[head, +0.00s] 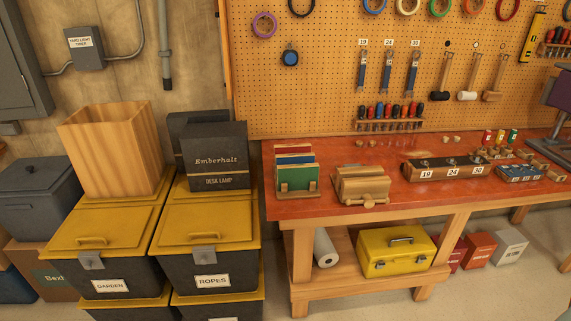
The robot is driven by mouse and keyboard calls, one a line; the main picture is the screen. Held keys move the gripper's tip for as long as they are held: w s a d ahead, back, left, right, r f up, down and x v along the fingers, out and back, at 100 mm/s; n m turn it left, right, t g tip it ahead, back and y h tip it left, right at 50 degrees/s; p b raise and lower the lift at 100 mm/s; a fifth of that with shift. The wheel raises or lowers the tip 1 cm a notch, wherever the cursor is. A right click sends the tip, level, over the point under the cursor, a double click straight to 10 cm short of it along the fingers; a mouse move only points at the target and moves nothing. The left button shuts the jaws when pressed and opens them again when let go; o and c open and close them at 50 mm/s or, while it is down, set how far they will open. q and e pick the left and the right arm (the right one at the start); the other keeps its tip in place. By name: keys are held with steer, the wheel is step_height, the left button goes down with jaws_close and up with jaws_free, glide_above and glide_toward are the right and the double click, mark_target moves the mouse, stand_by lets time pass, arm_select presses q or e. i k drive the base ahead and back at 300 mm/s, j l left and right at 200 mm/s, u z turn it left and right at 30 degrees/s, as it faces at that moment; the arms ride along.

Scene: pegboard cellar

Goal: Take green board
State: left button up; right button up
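The green board (299,175) stands tilted in a small wooden rack (299,193) at the left end of the red-topped workbench (376,210). It is the front board. A blue board (295,159) and a red board (294,148) stand behind it and show mostly at their upper edges; a pale edge shows between them. Neither of my grippers is in the head view.
Right of the rack is a wooden block holder (362,185), then a numbered box (442,168). Black bins with yellow lids, labelled ROPES (212,268) and GARDEN (112,275), stand left of the bench. A yellow toolbox (395,252) sits on the lower shelf.

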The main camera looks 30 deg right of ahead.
mark_target(298, 176)
steer(key=z, duration=1.1)
